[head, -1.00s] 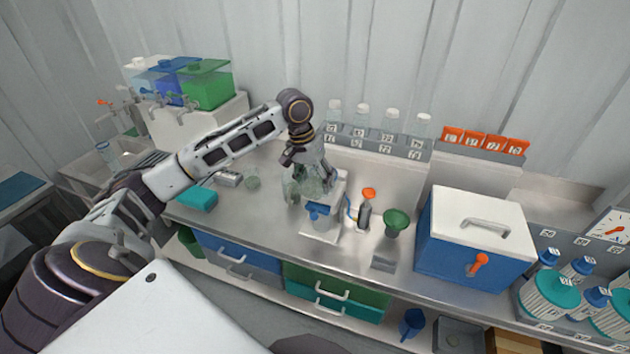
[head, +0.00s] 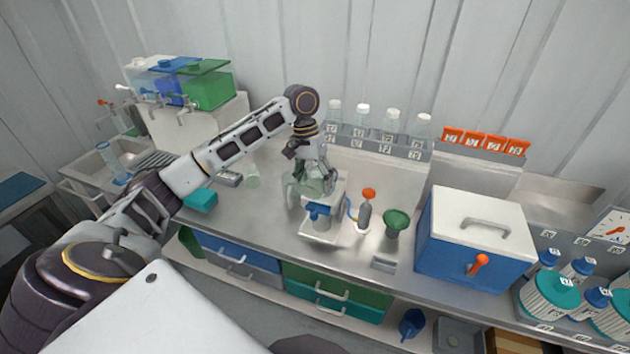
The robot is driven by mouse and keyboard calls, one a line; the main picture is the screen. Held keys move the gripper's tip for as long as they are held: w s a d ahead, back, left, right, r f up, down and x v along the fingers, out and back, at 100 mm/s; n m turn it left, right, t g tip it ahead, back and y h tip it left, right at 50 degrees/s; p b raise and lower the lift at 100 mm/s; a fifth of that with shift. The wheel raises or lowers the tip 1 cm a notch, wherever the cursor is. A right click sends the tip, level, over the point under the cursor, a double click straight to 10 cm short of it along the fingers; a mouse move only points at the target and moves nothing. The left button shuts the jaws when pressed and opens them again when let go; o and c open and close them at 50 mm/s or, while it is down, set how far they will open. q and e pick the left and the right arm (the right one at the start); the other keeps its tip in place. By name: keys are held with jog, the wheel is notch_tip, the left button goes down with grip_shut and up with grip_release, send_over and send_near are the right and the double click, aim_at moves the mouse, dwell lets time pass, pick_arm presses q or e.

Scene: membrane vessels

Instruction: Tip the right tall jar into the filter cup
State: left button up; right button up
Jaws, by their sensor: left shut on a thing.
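My left gripper (head: 314,181) is shut on a clear glass jar (head: 298,188) at the middle of the steel bench. The jar is tilted and overlaps the top of a white stand. A blue-fitted filter cup (head: 319,212) sits at this stand, close under and beside the jar and gripper. Whether the jar's mouth is over the cup, and whether liquid flows, cannot be told. My right gripper is not in view.
A hand pump with an orange top (head: 368,195) and a green funnel (head: 397,220) stand right of the white stand. A blue box with a white lid (head: 478,236) blocks the right. A teal block (head: 200,198) lies left. A rack of bottles (head: 376,140) lines the back.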

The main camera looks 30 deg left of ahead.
pick_arm(q)
jog(key=shift+w+r, duration=0.15)
jog(key=shift+w, duration=0.05)
jog(key=shift+w+a+r+g, duration=0.2)
jog(key=shift+w+r+g, duration=0.3)
jog(key=shift+g, duration=0.4)
jog(key=shift+w+h, duration=0.1)
jog(key=shift+h, duration=0.2)
jog(key=shift+w+a+r+n+g+h, duration=0.1)
jog(key=shift+w+r+n+g+h, duration=0.1)
jog(key=shift+r+g, duration=0.4)
jog(key=shift+w+r+n+g+h, duration=0.1)
jog(key=shift+w+r+g+h, duration=0.1)
jog(key=shift+g, duration=0.7)
dwell(1.0)
jog(key=shift+w+r+g, duration=0.1)
jog(key=shift+r+g, duration=0.1)
jog(key=shift+g, duration=0.5)
dwell(1.0)
jog(key=shift+w+r, duration=0.15)
jog(key=shift+r, duration=0.05)
jog(key=shift+g+h, duration=0.3)
jog(key=shift+g, duration=0.2)
jog(key=shift+w+a+r, duration=0.1)
jog(key=shift+w+r, duration=0.05)
dwell(1.6)
